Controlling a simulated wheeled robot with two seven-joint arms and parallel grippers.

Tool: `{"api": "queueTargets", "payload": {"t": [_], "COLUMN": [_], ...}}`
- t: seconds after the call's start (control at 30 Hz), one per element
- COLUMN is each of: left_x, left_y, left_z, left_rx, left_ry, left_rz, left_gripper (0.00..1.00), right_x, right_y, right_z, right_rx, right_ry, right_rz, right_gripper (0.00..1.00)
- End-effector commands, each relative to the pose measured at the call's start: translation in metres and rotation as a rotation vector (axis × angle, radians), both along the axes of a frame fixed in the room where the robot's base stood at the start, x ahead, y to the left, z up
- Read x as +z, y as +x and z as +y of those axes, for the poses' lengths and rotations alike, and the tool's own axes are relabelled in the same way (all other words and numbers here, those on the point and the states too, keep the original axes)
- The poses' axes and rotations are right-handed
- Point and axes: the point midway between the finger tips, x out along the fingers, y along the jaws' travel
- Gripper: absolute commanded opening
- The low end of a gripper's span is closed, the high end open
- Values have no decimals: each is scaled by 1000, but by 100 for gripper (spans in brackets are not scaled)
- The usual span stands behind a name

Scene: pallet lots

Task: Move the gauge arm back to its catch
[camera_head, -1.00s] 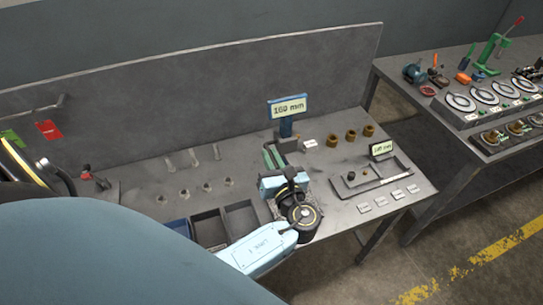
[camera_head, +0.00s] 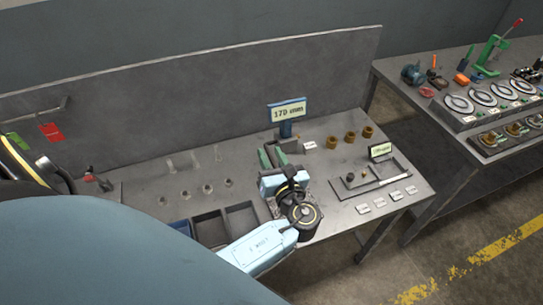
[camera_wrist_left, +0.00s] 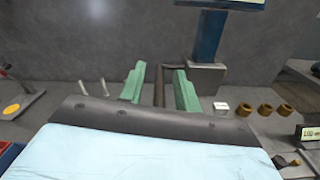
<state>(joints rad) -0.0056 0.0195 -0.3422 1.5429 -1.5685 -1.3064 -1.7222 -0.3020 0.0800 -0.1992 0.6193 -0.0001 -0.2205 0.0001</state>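A blue post carries a display (camera_head: 288,111) that reads about 170 mm in the head view; the post (camera_wrist_left: 208,38) also shows in the left wrist view. A dark bar (camera_wrist_left: 160,86), which looks like the gauge arm, stands between the two green fingers of my left gripper (camera_wrist_left: 160,88), with narrow gaps visible on both sides. My left gripper (camera_head: 268,159) is low over the bench, in front of the post. Its fingers are apart. The catch cannot be made out. My right gripper is not in view.
Several brass rings (camera_head: 350,137) stand right of the post. A flat fixture (camera_head: 370,177) with a small display lies at the bench's right. Dark bins (camera_head: 208,228) sit at the front left. A second bench (camera_head: 455,130) stands farther right.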

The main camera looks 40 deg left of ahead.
Motion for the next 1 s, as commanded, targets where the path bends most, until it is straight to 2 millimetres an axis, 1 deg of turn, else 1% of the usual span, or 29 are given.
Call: {"api": "queueTargets", "payload": {"t": [0.13, 0.23, 0.37, 0.5, 0.7, 0.83, 1.0], "left_x": [-1, -2, -3, -3, -2, -2, -1], "left_y": [-2, -7, -21, -39, -62, -71, -76], "left_z": [-2, -10, -30, -57, -90, -103, -110], "left_rx": [-1, -1, -2, -1, -1, 1, 0], "left_ry": [-1, -2, -4, -4, -4, -2, 0], "left_rz": [3, 4, 5, 4, 3, 2, 0], "left_gripper": [33, 33, 33, 33, 33, 33, 33], "right_x": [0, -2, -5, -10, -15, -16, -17], "right_y": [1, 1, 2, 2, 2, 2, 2], "right_z": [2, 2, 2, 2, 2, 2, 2], "right_rx": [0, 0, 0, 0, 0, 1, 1], "right_ry": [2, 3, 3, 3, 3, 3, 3], "right_rz": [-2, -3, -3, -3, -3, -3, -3], "right_gripper": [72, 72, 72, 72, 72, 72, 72]}}
